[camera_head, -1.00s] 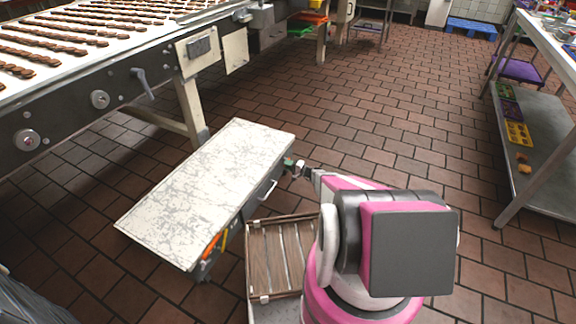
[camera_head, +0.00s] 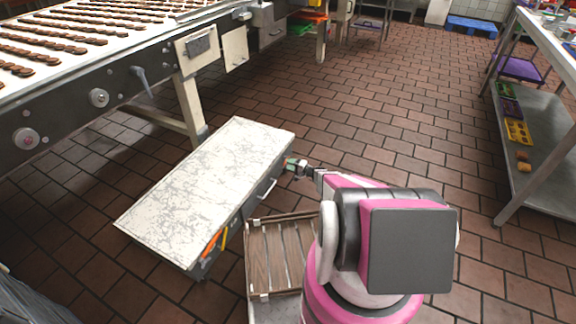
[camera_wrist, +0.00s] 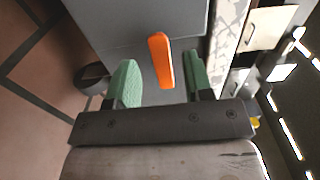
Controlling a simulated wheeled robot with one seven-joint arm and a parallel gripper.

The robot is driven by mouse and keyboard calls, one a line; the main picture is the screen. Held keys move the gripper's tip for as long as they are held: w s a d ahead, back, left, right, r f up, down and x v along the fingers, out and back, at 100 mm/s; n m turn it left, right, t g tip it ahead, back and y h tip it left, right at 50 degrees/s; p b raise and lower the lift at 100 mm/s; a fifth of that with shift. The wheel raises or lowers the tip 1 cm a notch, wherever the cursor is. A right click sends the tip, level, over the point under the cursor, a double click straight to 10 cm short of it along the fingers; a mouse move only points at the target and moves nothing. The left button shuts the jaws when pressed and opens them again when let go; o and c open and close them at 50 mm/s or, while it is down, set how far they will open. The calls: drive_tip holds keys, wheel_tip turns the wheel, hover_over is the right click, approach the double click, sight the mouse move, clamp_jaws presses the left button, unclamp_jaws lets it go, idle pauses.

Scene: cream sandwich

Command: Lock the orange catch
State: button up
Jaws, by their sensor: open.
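The orange catch (camera_wrist: 161,60) is a short orange lever on the grey side of a low cart. In the wrist view it stands near upright, leaning slightly, between and just beyond my fingertips. My gripper (camera_wrist: 160,82) is open, with a green pad on each side of the lever and a gap on both sides. In the head view my gripper (camera_head: 297,166) is beside the cart's far right end, and the catch is hidden there. The cart (camera_head: 205,190) has a worn white top. Other orange parts (camera_head: 214,243) show at its near end.
A slatted wooden crate (camera_head: 281,255) stands right of the cart, close to my arm. A conveyor (camera_head: 110,95) with rows of biscuits is at the left. A metal shelf table (camera_head: 545,150) is at the right. The tiled floor between is clear.

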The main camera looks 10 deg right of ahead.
drive_tip(key=v, duration=0.9)
drive_tip(key=s+a+r+n+g+h, duration=0.25)
drive_tip(key=s+a+r+g, duration=0.35)
drive_tip(key=r, duration=0.3)
drive_tip(key=s+a+r+n+g+h, duration=0.1)
drive_tip(key=s+a+r+n+g, duration=0.2)
drive_tip(key=s+a+r, duration=0.35)
drive_tip(key=s+d+r+h, duration=0.2)
drive_tip(key=s+r+h, duration=0.3)
drive_tip(key=s+r, duration=0.4)
drive_tip(key=s+d+r+n+g+h, duration=0.1)
drive_tip(key=s+r+h, duration=0.5)
drive_tip(key=r, duration=0.6)
drive_tip(key=s, duration=0.2)
drive_tip(key=shift+s+d, duration=0.35)
drive_tip(key=shift+s, duration=0.05)
drive_tip(key=shift+n+g, duration=0.25)
drive_tip(key=shift+g, duration=0.05)
